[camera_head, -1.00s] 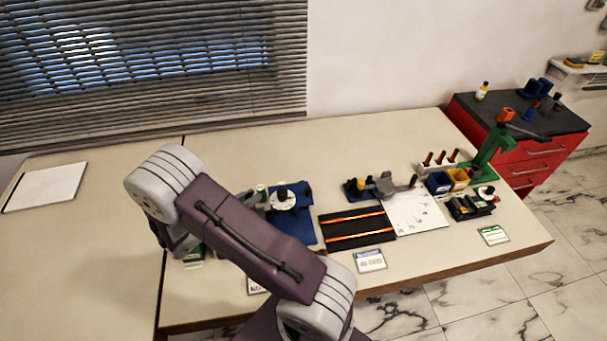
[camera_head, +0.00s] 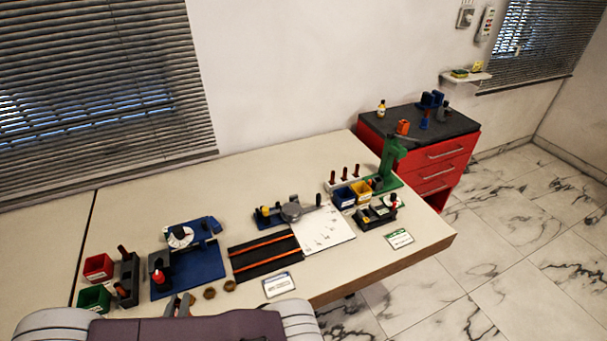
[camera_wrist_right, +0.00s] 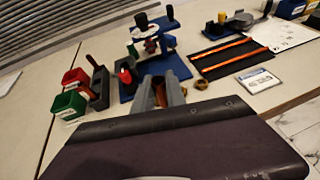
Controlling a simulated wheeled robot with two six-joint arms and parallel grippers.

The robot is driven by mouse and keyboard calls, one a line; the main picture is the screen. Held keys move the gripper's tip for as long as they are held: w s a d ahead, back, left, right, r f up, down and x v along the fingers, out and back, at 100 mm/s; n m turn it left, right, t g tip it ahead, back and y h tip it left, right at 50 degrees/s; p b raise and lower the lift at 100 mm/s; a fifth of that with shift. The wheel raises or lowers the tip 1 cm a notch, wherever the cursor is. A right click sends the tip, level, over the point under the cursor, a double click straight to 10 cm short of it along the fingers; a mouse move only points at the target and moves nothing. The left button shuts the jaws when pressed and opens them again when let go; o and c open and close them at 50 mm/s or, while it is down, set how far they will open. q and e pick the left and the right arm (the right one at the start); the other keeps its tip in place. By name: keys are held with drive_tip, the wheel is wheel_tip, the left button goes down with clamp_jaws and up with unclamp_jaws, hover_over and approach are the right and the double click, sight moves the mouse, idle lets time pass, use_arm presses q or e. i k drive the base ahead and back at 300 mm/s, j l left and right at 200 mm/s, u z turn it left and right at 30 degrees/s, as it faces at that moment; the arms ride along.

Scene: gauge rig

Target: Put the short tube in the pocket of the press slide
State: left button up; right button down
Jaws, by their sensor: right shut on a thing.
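My right gripper (camera_head: 180,305) shows at the bottom left of the head view, low over the front of the bench. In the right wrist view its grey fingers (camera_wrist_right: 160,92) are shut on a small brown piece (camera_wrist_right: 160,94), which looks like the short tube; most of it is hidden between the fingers. The green press (camera_head: 388,165) stands at the bench's far right end. Its slide and pocket are too small to make out. My left gripper is not in view.
A blue plate with a dial fixture (camera_head: 205,262) lies behind the gripper. Red (camera_head: 98,267) and green (camera_head: 94,298) bins stand left. A black mat with orange strips (camera_head: 265,256), a clamp fixture (camera_head: 290,211) and a white sheet (camera_head: 325,230) lie toward the press.

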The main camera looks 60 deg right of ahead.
sight(377, 187)
drive_tip(key=k+l, duration=0.15)
drive_tip(key=l, duration=0.25)
drive_tip(key=k+l, duration=0.15)
drive_tip(key=l, duration=0.2)
drive_tip(key=k+l, duration=0.15)
drive_tip(key=l, duration=0.25)
drive_tip(key=k+l, duration=0.2)
drive_tip(key=l, duration=0.15)
drive_tip(key=k+l, duration=0.15)
drive_tip(key=l, duration=0.25)
drive_tip(key=k+l, duration=0.15)
drive_tip(key=l, duration=0.2)
drive_tip(key=k+l, duration=0.15)
drive_tip(key=l, duration=0.25)
drive_tip(key=k+l, duration=0.15)
drive_tip(key=l, duration=0.2)
